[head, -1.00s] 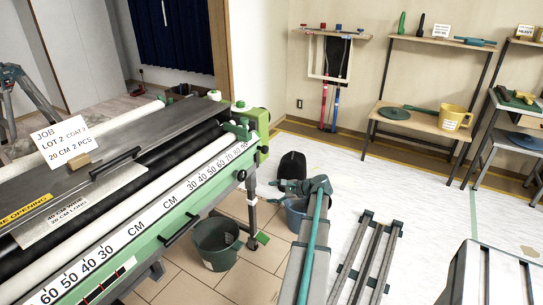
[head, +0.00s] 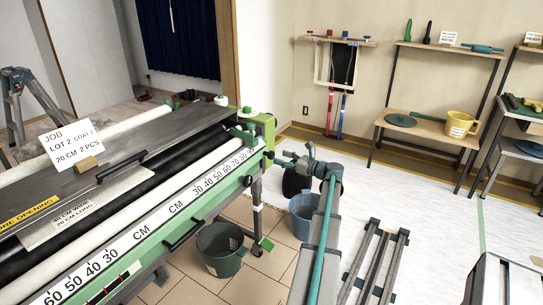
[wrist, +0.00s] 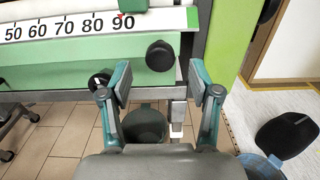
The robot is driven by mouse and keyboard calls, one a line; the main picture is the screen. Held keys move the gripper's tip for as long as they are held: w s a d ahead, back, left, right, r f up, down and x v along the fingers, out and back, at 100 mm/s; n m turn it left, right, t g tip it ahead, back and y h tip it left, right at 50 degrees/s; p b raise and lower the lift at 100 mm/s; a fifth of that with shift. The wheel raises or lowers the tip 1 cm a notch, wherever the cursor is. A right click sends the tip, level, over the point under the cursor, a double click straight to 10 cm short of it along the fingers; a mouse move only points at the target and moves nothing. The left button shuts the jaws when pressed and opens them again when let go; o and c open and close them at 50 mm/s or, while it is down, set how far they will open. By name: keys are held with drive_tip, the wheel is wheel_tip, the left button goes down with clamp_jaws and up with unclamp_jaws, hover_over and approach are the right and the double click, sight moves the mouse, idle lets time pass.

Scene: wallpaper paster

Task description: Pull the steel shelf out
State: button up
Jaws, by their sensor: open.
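The pasting machine (head: 182,208) has a green front, a white number scale and a black bar handle (head: 183,233) below the scale. I cannot tell for sure which part is the steel shelf; a grey metal edge runs under the green front in the wrist view (wrist: 60,96). My gripper (head: 298,158) is right of the machine's end, apart from it. In the wrist view its teal-edged fingers (wrist: 160,82) are spread and empty. A round black knob (wrist: 160,55) shows just beyond the gap between them, and a smaller black end (wrist: 100,80) shows by the left finger.
A green bucket (head: 221,250) stands on the tiles under the machine. A blue bucket (head: 303,215) and a black object (head: 295,183) are on the floor near my arm. A metal rack (head: 376,265) lies to the right. White sheeting (head: 390,195) covers open floor.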

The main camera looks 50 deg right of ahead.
sight(273, 155)
drive_tip(key=w, duration=0.5)
drive_tip(key=shift+w+a, duration=0.25)
drive_tip(key=shift+w, duration=0.1)
clamp_jaws()
